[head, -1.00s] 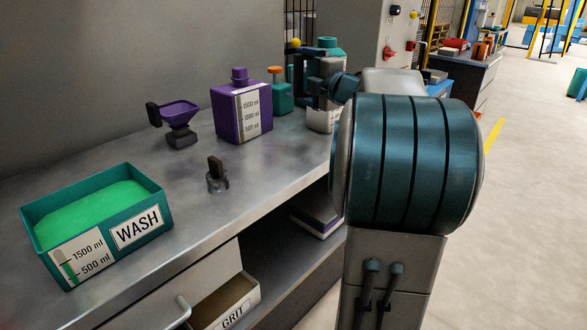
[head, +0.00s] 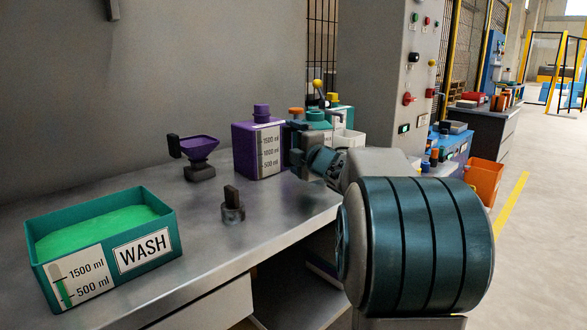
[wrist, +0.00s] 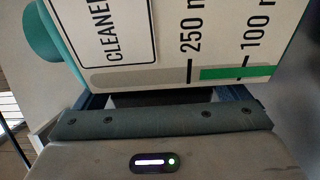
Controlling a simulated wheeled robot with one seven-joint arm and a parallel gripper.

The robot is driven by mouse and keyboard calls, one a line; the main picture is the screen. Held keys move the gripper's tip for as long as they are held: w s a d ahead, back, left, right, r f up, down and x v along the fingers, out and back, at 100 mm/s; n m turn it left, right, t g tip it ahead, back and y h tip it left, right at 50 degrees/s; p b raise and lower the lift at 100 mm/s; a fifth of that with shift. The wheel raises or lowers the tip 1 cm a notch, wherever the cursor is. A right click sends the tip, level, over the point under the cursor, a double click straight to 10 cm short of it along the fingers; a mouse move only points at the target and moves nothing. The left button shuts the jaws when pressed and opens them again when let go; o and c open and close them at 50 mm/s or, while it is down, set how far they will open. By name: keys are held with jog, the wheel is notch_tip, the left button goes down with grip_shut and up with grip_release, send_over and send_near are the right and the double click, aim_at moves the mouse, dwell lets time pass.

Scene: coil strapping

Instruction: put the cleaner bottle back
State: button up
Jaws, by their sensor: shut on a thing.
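The cleaner bottle fills the upper part of the wrist view, its white label (wrist: 125,35) reading CLEANER with 250 and 100 ml marks. A green bar shows at the scale's lower end, and teal shows at the left. My gripper (wrist: 165,98) is shut on the bottle. In the head view my gripper (head: 306,148) is at the back right of the bench, right of the purple bottle (head: 258,145). A teal top (head: 316,115), apparently the cleaner bottle's, shows above it. The bottle's lower body is hidden by my gripper, so I cannot tell whether it touches the bench.
An orange-capped bottle (head: 296,112) is partly hidden behind my gripper. A yellow-capped teal container (head: 342,116) and a white box (head: 350,138) stand close behind. A purple funnel (head: 199,148), a dark-handled piece (head: 232,208) and the WASH tub (head: 160,252) stand left.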

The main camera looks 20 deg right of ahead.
jog(key=shift+f+b, duration=1)
jog(key=shift+f, duration=0.9)
jog(key=shift+f, duration=0.2)
jog(key=o, duration=1.3)
jog(key=shift+r, duration=0.1)
jog(key=shift+s+r, duration=0.15)
jog(key=s, duration=0.4)
jog(key=s+p, duration=0.1)
jog(key=s, duration=0.3)
jog(key=s+d+p, duration=0.1)
jog(key=s, duration=0.2)
jog(key=shift+s, duration=0.4)
